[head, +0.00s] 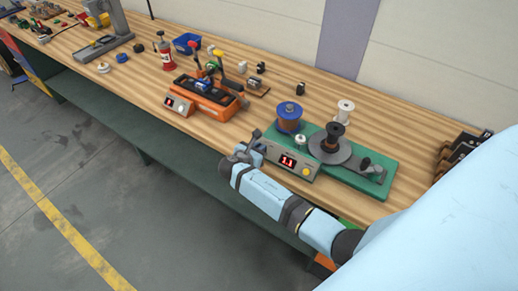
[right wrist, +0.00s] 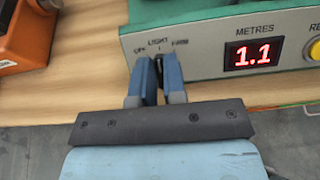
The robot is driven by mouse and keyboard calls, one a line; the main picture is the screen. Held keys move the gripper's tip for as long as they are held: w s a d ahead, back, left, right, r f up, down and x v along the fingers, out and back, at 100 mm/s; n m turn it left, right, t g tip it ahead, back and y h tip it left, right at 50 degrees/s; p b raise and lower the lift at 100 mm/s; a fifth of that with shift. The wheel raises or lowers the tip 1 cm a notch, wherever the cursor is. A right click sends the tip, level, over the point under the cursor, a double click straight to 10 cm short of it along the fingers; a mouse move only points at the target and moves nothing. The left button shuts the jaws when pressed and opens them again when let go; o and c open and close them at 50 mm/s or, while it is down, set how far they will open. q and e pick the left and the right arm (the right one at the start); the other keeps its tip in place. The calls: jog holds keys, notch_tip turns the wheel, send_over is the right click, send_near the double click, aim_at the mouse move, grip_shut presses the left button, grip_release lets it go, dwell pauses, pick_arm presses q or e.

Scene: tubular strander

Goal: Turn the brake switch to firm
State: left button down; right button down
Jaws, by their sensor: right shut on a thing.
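The brake switch (right wrist: 160,62) is a small dark knob on the grey control panel (right wrist: 205,48), under the labels OFF, LIGHT and FIRM. My right gripper (right wrist: 158,66) is shut on it, with one blue finger on either side. The fingers hide most of the knob, so I cannot tell which label it points to. In the head view my right gripper (head: 252,146) is at the left end of the panel (head: 268,156), and the switch is hidden there. My left gripper is not in view.
The panel's red display (right wrist: 254,53) reads 1.1, with a yellow button (head: 306,172) to its right. Behind stand a blue-topped spool (head: 289,112) and a dark spool (head: 334,136) on a green base (head: 376,175). An orange device (head: 207,95) is to the left.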

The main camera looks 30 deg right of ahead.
jog(key=shift+m, duration=0.3)
jog(key=m+g, duration=0.1)
jog(key=m, duration=0.3)
jog(key=shift+g, duration=0.4)
jog(key=m+g, duration=0.2)
jog(key=m, duration=0.3)
jog(key=shift+m, duration=0.3)
jog(key=c, duration=1.2)
grip_release()
jog(key=shift+p, duration=0.3)
